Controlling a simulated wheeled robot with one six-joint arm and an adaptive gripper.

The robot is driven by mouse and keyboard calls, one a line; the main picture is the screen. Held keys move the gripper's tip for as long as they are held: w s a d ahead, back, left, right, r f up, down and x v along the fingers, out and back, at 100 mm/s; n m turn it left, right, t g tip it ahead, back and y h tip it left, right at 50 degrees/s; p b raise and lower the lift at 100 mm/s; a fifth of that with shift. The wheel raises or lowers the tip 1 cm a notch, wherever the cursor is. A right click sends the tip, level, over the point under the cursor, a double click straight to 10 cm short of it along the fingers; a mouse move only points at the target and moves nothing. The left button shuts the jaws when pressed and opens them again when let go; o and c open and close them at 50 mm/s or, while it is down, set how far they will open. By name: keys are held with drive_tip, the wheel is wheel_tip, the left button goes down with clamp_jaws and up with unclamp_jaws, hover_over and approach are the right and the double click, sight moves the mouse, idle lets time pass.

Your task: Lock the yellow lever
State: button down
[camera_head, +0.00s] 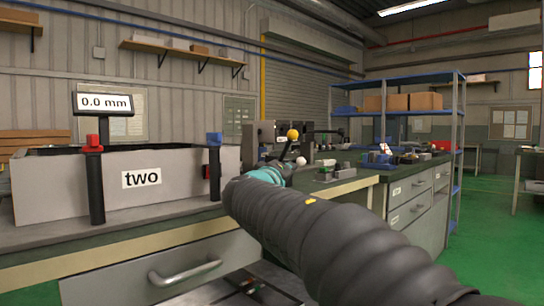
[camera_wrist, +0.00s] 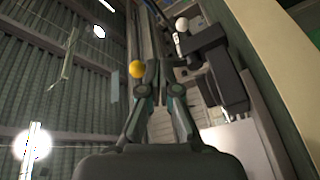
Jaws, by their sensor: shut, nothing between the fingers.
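The yellow lever shows in the head view as a yellow ball knob (camera_head: 293,135) at the end of a short rod on a dark grey fixture (camera_head: 262,133). In the wrist view the yellow knob (camera_wrist: 136,69) is just left of my gripper's fingertips (camera_wrist: 163,68); I cannot tell whether they touch. My gripper is shut and empty. In the head view it is mostly hidden behind my sleeved arm, its end close below the yellow knob. A white ball knob (camera_head: 301,161) sits lower right of the yellow one; it also shows in the wrist view (camera_wrist: 182,23).
A grey box marked "two" (camera_head: 180,178) with red and blue clamps and a 0.0 mm display (camera_head: 104,103) stands left on the bench. Small parts (camera_head: 380,158) lie on the bench to the right. Green floor is open at far right.

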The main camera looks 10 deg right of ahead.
sight(287, 147)
drive_tip(key=w+a+r+n+t, duration=0.1)
drive_tip(key=w+a+r+t, duration=0.1)
drive_tip(key=w+a, duration=0.1)
drive_tip(key=shift+w+a+r+n+t+b, duration=0.3)
drive_tip(key=shift+a+r, duration=0.05)
drive_tip(key=shift+a, duration=0.55)
drive_tip(key=p+x, duration=0.2)
drive_tip(key=x, duration=0.8)
drive_tip(key=shift+p, duration=0.35)
drive_tip(key=shift+a+f, duration=0.1)
drive_tip(key=shift+f, duration=0.05)
